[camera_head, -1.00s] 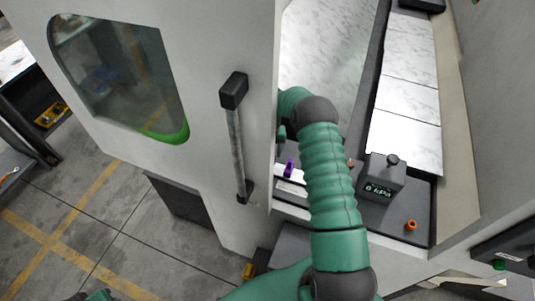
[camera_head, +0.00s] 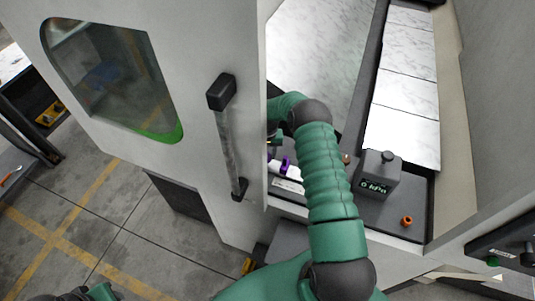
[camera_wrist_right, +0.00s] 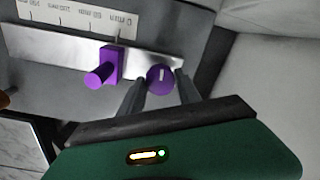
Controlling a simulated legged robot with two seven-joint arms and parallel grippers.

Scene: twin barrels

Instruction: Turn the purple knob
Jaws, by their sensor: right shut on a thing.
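The round purple knob (camera_wrist_right: 160,76) with a pale mark on its face sits on a metal strip in the right wrist view. My right gripper (camera_wrist_right: 161,82) has one finger on each side of it and is shut on it. A purple slider block (camera_wrist_right: 108,65) with a protruding peg is just left of the knob, outside the fingers. In the head view a small purple part (camera_head: 285,165) shows beside my right arm; I cannot tell which one it is. The right fingers are hidden there. My left fingers are not in view.
A printed scale (camera_wrist_right: 75,18) runs above the strip. In the head view, a large door with a handle (camera_head: 228,140) stands open left of my right arm. A grey box with a display (camera_head: 377,175) and an orange knob (camera_head: 406,221) are on its right.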

